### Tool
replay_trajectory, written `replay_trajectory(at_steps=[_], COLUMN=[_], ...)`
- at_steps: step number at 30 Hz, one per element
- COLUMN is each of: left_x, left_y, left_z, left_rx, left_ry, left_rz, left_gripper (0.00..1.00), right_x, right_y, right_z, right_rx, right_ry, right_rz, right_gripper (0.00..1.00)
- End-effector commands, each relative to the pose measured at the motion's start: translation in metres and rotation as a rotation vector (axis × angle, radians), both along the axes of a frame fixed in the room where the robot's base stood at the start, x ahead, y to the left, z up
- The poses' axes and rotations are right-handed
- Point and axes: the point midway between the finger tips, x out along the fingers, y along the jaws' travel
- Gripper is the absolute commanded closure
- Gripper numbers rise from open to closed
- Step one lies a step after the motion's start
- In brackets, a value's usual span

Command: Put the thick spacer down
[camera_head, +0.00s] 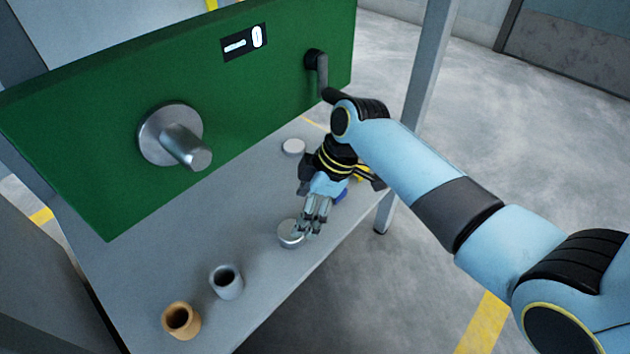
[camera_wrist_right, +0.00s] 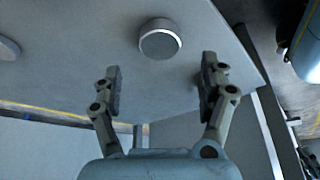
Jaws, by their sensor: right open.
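The thick spacer (camera_head: 290,235), a short silver disc, rests flat on the grey table top, near its front edge. In the right wrist view the thick spacer (camera_wrist_right: 160,41) lies just beyond and between the fingertips, with a gap on both sides. My right gripper (camera_head: 307,229) is open and empty, right beside the spacer; its fingers cover part of it in the head view. The right wrist view shows both fingers (camera_wrist_right: 161,75) spread apart. My left gripper is not in view.
A thinner pale disc (camera_head: 293,146) lies farther back. A grey hollow cylinder (camera_head: 226,282) and an orange one (camera_head: 181,320) stand at the front left. A green panel (camera_head: 95,125) with a metal spindle (camera_head: 178,142) and black crank handle (camera_head: 318,68) stands behind.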

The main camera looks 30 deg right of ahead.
Motion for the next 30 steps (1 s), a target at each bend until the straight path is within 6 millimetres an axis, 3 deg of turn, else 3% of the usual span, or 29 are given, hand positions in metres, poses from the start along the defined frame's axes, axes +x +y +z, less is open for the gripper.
replay_trajectory(at_steps=[1, 6, 17, 20, 23, 27, 30], left_x=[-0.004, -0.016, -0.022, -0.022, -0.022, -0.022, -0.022], left_y=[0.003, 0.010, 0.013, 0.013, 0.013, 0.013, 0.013], left_z=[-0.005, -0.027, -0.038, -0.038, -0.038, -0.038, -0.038], left_rx=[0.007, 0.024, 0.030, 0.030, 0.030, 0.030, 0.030], left_ry=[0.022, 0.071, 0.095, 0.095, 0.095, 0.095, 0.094], left_rz=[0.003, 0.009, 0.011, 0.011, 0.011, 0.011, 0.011], left_gripper=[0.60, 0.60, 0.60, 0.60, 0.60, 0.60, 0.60], right_x=[0.001, -0.005, -0.016, -0.051, -0.112, -0.193, -0.233], right_y=[-0.005, -0.014, -0.019, -0.028, -0.046, -0.070, -0.082], right_z=[0.019, 0.039, 0.041, 0.029, 0.018, 0.023, 0.036], right_rx=[-0.003, -0.002, -0.006, -0.036, -0.091, -0.157, -0.182], right_ry=[-0.009, -0.004, 0.011, 0.062, 0.126, 0.174, 0.179], right_rz=[0.001, 0.001, -0.022, -0.143, -0.372, -0.715, -0.903], right_gripper=[0.23, 0.23, 0.23, 0.23, 0.23, 0.23, 0.23])
